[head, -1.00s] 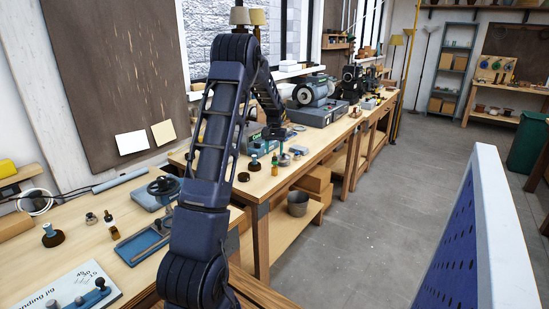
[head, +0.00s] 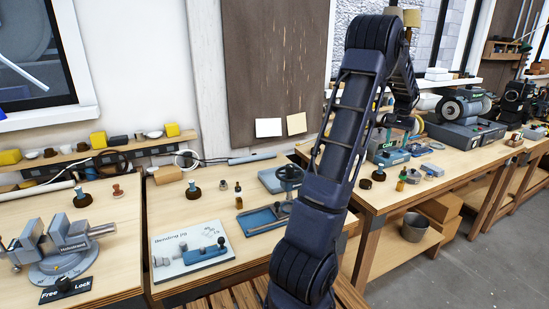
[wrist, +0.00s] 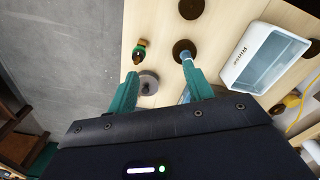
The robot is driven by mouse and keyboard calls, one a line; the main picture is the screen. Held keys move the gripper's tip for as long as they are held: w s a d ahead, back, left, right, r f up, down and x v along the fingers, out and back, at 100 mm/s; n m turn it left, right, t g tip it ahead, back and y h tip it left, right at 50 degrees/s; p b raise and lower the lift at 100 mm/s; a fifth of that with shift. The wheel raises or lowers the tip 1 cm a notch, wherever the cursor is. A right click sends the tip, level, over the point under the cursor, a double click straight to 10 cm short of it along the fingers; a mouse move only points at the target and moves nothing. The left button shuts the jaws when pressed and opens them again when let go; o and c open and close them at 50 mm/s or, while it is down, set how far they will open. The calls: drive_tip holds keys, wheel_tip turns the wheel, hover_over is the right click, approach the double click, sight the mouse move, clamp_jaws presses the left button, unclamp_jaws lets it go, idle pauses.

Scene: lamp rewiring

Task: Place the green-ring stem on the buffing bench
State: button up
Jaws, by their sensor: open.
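My gripper (wrist: 159,70) is open over a wooden bench top, its two teal fingers spread with nothing held between them. In the wrist view a small amber-brown piece with a green band (wrist: 139,52) stands just beyond the left fingertip; I cannot tell for sure that it is the green-ring stem. A blue stem on a dark round base (wrist: 185,52) is at the right fingertip; whether they touch is unclear. A grey round piece (wrist: 148,84) lies between the fingers. In the head view my arm largely hides the gripper. The bench with the grey buffing machine (head: 465,128) is at right.
A white tray marked "Rinse" (wrist: 262,58) lies right of the fingers. In the head view, a bending jig board (head: 190,250), a blue tray (head: 262,220) and a vise (head: 65,250) occupy the nearer benches. A grey bucket (head: 414,227) stands on a lower shelf. Open floor lies at right.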

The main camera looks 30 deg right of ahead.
drive_tip(key=w+a+r+n, duration=0.1)
drive_tip(key=w+a+r, duration=0.3)
drive_tip(key=a, duration=0.5)
drive_tip(key=w+a+r+n, duration=0.2)
drive_tip(key=w+a+r, duration=0.25)
drive_tip(key=a, duration=0.35)
drive_tip(key=w+a+r+n+t+h, duration=0.1)
drive_tip(key=a+r+n+t, duration=0.2)
drive_tip(key=a, duration=1.8)
drive_tip(key=s+a+r+n, duration=0.1)
drive_tip(key=s+a+n, duration=0.35)
drive_tip(key=a, duration=1.15)
drive_tip(key=s+a+f+n+t+y, duration=0.1)
drive_tip(key=s+a+f, duration=0.3)
drive_tip(key=s+a, duration=0.7)
drive_tip(key=shift+s+a+f+n+t, duration=0.15)
drive_tip(key=shift+s+n+t, duration=0.15)
drive_tip(key=shift+s+n, duration=0.3)
